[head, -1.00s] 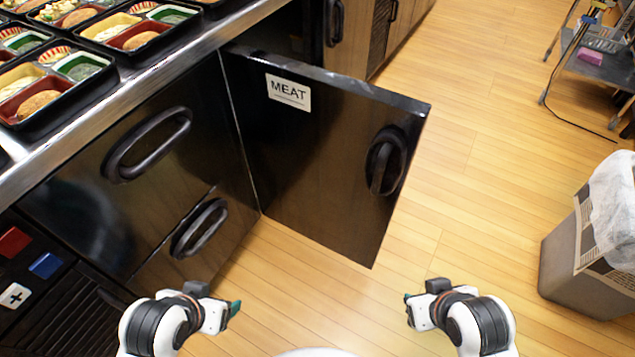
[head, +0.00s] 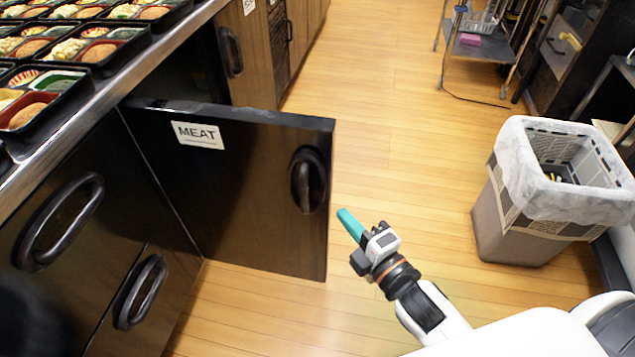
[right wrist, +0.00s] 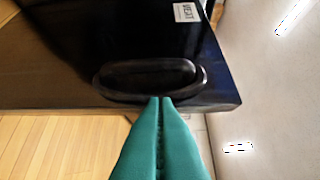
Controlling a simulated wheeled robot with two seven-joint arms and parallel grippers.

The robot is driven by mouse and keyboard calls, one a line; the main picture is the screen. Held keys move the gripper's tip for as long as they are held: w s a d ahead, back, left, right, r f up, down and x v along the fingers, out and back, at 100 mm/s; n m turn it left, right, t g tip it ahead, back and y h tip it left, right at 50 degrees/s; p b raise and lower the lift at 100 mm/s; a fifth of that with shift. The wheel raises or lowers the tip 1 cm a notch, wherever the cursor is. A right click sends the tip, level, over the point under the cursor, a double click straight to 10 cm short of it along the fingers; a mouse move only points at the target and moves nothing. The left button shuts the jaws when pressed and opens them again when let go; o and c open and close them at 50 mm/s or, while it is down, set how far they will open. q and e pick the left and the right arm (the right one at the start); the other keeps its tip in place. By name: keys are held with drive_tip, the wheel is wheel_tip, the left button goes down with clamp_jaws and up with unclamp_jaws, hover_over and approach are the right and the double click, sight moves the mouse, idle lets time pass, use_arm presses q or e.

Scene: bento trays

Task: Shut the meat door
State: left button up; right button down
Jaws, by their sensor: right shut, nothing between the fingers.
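The meat door (head: 240,180) is a dark panel with a white MEAT label (head: 198,135). It stands swung open from the counter, hinged at its left edge. Its oval black handle (head: 307,180) is near the free right edge. My right gripper (head: 347,220) is shut and empty, just right of the door's free edge in the head view. In the right wrist view the shut teal fingers (right wrist: 162,105) point at the door's handle (right wrist: 150,77); I cannot tell whether they touch it. My left gripper is out of view.
Bento trays (head: 75,62) line the counter (head: 110,82) at the left. Drawers with black handles (head: 62,222) are below it. A lined bin (head: 500,215) stands at the right, and a metal cart (head: 480,48) is farther back. Wooden floor (head: 400,120) is clear between them.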

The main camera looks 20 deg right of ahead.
sight(318, 186)
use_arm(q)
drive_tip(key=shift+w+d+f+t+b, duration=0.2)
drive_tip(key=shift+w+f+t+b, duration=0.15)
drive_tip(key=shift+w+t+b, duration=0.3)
use_arm(e)
drive_tip(key=shift+n, duration=0.3)
drive_tip(key=shift+a+r+x, duration=0.1)
drive_tip(key=shift+r+x, duration=0.05)
drive_tip(key=shift+x, duration=1.5)
drive_tip(key=shift+a+r+x, duration=0.1)
drive_tip(key=shift+r+x, duration=0.05)
drive_tip(key=shift+x, duration=1.55)
drive_tip(key=shift+a+r+x, duration=0.1)
drive_tip(key=shift+x, duration=1.55)
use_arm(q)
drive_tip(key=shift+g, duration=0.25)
use_arm(e)
drive_tip(key=shift+y, duration=0.4)
